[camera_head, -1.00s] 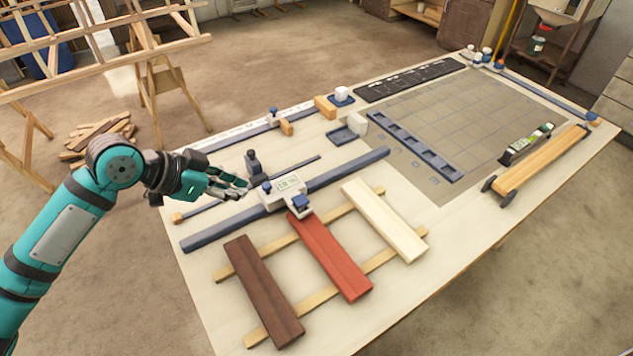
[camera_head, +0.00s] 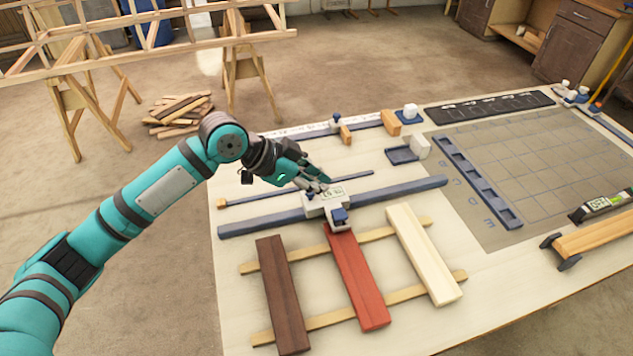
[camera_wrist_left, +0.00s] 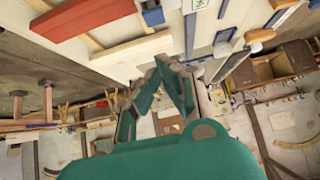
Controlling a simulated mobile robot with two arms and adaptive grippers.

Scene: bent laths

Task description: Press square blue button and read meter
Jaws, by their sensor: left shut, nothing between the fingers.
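A white meter block (camera_head: 318,205) with a small greenish display (camera_head: 332,193) sits on a long blue rail (camera_head: 400,194). The display's digits are too small to read surely. A square blue part (camera_head: 339,216) is on the block's near side; it is probably the blue button, but I cannot be sure. My left gripper (camera_head: 322,184) is shut and empty, with its fingertips at the far edge of the block, partly covering it. Whether they touch is unclear. In the left wrist view, the shut fingers (camera_wrist_left: 170,66) point toward the table. My right gripper is not in view.
Dark brown (camera_head: 281,290), red (camera_head: 358,278) and cream (camera_head: 422,252) laths lie across two strips in front of the rail. A blue slotted rack (camera_head: 478,180) and grey grid mat (camera_head: 545,150) are to the right. A level (camera_head: 600,204) lies at the right edge.

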